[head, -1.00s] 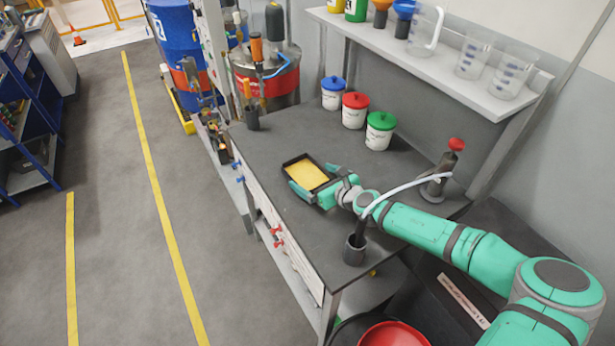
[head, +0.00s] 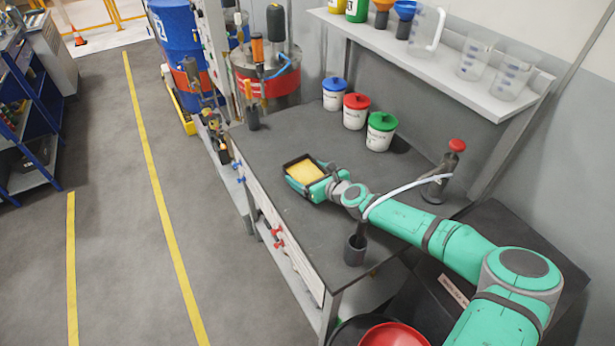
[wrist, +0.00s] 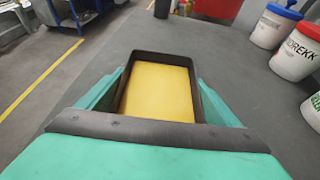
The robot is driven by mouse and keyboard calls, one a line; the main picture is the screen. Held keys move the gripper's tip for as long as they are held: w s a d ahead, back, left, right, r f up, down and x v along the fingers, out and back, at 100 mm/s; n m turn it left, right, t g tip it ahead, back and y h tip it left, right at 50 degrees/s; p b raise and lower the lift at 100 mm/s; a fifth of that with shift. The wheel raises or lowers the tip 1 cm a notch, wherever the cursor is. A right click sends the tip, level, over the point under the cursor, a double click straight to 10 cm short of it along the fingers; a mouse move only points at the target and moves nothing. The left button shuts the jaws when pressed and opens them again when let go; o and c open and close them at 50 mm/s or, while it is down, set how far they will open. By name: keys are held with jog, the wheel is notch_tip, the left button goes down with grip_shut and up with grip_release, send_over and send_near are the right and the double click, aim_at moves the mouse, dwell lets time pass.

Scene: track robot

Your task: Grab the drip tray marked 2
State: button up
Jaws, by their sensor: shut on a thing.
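The drip tray (head: 287,164) is a small dark rectangular tray with a flat yellow inside. It is on or just above the dark bench top (head: 270,140); I cannot tell which. No number shows on it in these frames. My gripper (head: 306,173) is shut on the tray, with one teal finger along each side. In the wrist view the tray (wrist: 160,57) sits between the fingers of my gripper (wrist: 160,95), its far rim and yellow inside in sight. Its near end is hidden behind the gripper's body.
White tubs with blue (head: 333,97), red (head: 354,114) and green lids (head: 380,135) stand at the bench's back. A dark cup (head: 354,252) stands near the front edge. A pump with a red knob (head: 456,146) is at the right. A shelf (head: 440,60) hangs above.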

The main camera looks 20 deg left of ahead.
aim_at(307, 178)
jog(key=shift+r, duration=0.15)
notch_tip(307, 178, up, 10)
dwell(1.1)
